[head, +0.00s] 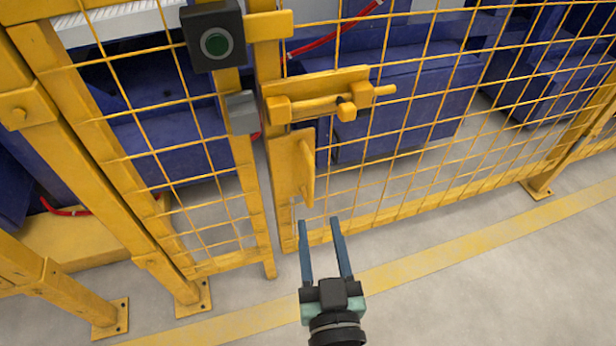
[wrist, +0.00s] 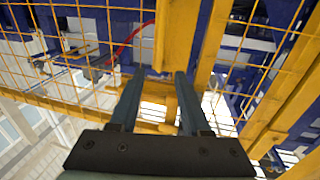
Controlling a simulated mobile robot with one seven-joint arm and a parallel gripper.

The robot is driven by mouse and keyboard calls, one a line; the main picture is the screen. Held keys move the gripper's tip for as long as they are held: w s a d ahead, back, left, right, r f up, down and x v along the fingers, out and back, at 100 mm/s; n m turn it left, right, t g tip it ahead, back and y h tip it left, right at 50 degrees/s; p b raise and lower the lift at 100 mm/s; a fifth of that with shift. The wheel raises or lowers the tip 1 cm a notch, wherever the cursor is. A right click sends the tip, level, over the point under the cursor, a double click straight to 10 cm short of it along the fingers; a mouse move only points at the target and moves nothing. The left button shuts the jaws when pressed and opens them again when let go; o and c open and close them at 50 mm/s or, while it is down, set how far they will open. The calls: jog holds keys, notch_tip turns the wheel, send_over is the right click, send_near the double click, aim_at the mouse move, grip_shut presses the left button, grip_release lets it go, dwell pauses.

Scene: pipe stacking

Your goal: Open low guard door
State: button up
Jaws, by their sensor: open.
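The yellow mesh guard door (head: 283,190) stands upright on the right side of the post in the head view, and appears closed. A yellow slide bolt (head: 318,103) is mounted near its left edge, its rod sticking out to the right. A grey block (head: 241,112) sits on the post left of the bolt; a narrow gap shows between them. Below the bolt is a yellow pull handle (head: 307,168) on a plate. My gripper (head: 319,220) is open and empty, just below and in front of the handle. In the wrist view its fingers (wrist: 153,77) point toward yellow door parts.
Yellow fence posts (head: 75,150) with floor plates stand at left. Blue machinery (head: 400,110) is behind the mesh. The grey floor (head: 480,290) at lower right is clear.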

aim_at(311, 180)
jog(key=w, duration=0.4)
jog(key=w+a, duration=0.1)
jog(key=w, duration=0.2)
jog(key=w+b, duration=0.1)
jog(key=w, duration=0.3)
jog(key=shift+w+a, duration=0.15)
jog(key=shift+w, duration=0.15)
grip_shut()
dwell(1.0)
